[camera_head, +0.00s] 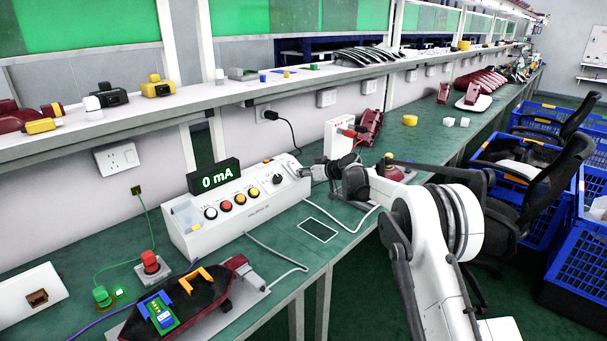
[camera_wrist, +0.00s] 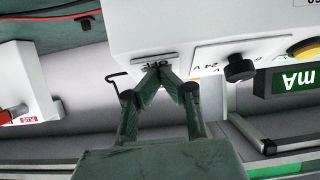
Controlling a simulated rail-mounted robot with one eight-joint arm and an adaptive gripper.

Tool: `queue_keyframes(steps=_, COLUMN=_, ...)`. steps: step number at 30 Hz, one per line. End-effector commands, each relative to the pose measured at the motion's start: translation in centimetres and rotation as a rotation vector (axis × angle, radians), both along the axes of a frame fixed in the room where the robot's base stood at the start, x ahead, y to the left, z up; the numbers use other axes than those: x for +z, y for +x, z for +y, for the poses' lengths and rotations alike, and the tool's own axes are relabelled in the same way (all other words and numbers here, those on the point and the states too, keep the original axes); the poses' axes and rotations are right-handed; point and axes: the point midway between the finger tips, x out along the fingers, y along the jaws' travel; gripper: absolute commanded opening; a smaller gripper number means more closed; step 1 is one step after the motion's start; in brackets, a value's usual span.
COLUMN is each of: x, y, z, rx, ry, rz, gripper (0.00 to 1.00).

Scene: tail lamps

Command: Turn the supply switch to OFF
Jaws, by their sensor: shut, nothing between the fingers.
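The white supply box (camera_head: 240,208) stands on the green bench, its display (camera_head: 214,177) reading 0 mA. Its front carries coloured buttons and a black knob (camera_head: 277,180). The knob (camera_wrist: 240,68) also shows in the wrist view, beside a 24 V marking.
A white box with a red part (camera_head: 338,138) stands behind my gripper; it also shows in the wrist view (camera_wrist: 22,92). A fixture with a lamp (camera_head: 200,300) is at the front left.

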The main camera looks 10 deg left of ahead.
Motion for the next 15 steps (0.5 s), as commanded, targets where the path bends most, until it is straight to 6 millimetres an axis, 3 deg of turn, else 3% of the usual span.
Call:
queue_keyframes(steps=10, x=1.3, y=-0.1, z=-0.4, rx=-0.002, ry=0.0, rz=0.0, gripper=0.0)
queue_keyframes(steps=15, x=3.4, y=-0.8, z=-1.5, rx=-0.001, ry=0.0, rz=0.0, gripper=0.0)
